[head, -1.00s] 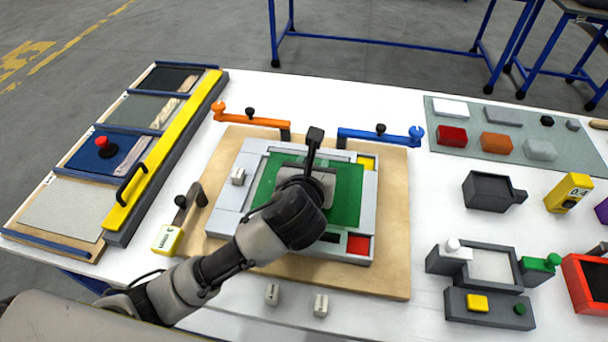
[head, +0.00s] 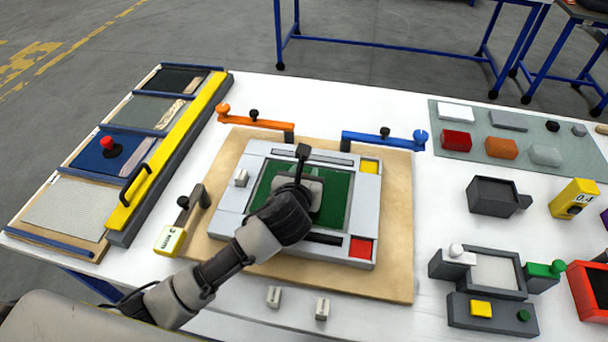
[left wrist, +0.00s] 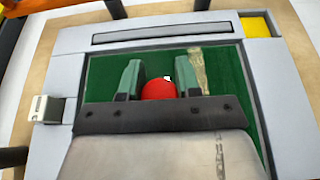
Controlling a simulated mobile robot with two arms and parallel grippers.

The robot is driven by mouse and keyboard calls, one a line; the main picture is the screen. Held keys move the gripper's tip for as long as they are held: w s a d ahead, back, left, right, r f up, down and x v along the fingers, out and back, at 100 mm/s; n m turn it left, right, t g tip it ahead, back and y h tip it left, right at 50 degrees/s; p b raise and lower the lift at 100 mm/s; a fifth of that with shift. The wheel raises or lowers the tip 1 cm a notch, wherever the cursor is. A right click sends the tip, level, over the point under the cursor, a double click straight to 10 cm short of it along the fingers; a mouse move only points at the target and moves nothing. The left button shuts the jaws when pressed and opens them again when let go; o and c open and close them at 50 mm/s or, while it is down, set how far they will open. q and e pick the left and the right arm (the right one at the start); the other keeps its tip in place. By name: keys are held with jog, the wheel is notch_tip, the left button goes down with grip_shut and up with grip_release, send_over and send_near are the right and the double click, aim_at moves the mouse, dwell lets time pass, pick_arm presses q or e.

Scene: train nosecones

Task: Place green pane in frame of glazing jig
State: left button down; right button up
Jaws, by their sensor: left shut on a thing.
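The green pane (head: 337,203) lies within the opening of the grey glazing jig (head: 232,222), its edges close inside the frame sides. In the left wrist view the pane (left wrist: 107,72) shows a red knob (left wrist: 158,89) on it and a pale mottled strip right of the knob. My left gripper (head: 304,192) is over the middle of the pane. In the left wrist view its two teal-padded fingers (left wrist: 159,78) are shut on the red knob. The hand hides part of the pane in the head view. My right gripper is not in view.
The jig sits on a wooden board (head: 398,235) between an orange arm (head: 258,121), a blue arm (head: 380,141) and a dark arm (head: 196,207) at left. A rack of panels (head: 75,205) stands left. Blocks and trays fill the right side.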

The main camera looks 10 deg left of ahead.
pick_arm(q)
jog(key=c, duration=0.8)
grip_release()
jog(key=shift+f, duration=0.1)
jog(key=shift+s, duration=0.15)
jog(key=v, duration=1.2)
